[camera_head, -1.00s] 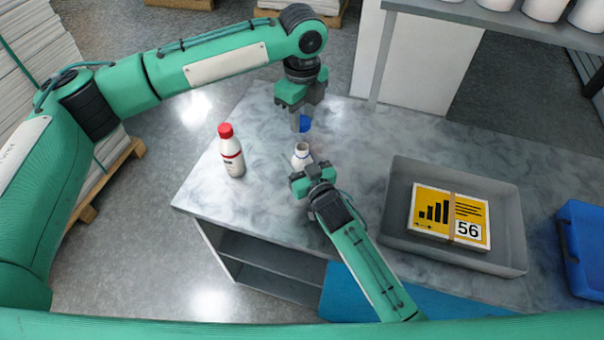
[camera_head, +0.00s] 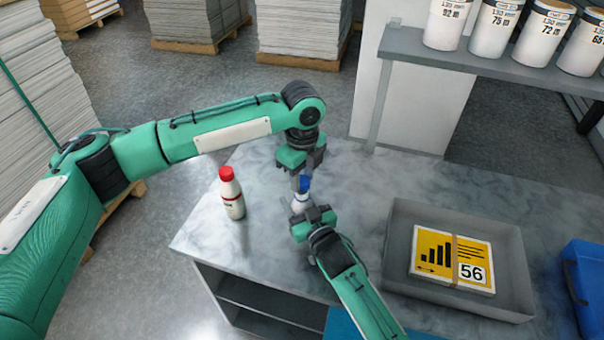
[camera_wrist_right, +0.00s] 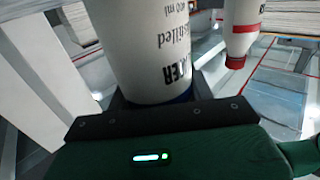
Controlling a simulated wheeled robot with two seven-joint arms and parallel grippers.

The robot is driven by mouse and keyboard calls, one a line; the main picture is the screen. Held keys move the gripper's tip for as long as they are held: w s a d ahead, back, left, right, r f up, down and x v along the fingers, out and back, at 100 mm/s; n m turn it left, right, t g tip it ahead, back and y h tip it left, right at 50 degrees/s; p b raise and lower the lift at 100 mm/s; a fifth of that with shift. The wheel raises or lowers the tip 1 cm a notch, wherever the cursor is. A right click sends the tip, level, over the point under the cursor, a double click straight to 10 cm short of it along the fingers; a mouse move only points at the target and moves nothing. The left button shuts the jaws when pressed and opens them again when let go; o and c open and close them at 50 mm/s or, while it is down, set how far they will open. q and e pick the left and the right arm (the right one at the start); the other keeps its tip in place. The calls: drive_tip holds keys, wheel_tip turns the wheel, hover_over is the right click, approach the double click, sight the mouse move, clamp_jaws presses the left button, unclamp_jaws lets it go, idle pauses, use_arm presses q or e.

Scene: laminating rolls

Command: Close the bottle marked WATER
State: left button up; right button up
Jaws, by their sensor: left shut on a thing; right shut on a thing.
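My right gripper (camera_head: 313,218) is shut on a white bottle (camera_head: 299,203) and holds it upright at the bench. In the right wrist view the bottle (camera_wrist_right: 150,40) fills the top middle, with upside-down print that partly reads WATER. My left gripper (camera_head: 302,176) points down from above and is shut on a blue cap (camera_head: 305,184). The cap is right at the bottle's mouth. I cannot tell whether it touches the neck or sits on it, as the fingers hide part of it.
A white bottle with a red cap (camera_head: 231,194) stands to the left on the marble bench (camera_head: 265,260); it also shows in the right wrist view (camera_wrist_right: 243,25). A grey tray (camera_head: 395,235) with a yellow-labelled stack is at right. A shelf (camera_head: 480,70) with white tubs is behind.

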sight(301, 201)
use_arm(q)
drive_tip(key=shift+f, duration=0.85)
drive_tip(key=shift+f, duration=0.6)
drive_tip(key=m, duration=0.4)
drive_tip(key=shift+m, duration=0.3)
drive_tip(key=m, duration=0.4)
drive_tip(key=shift+m, duration=0.4)
drive_tip(key=m, duration=0.4)
drive_tip(key=shift+m, duration=0.3)
drive_tip(key=m, duration=0.5)
drive_tip(key=o, duration=0.9)
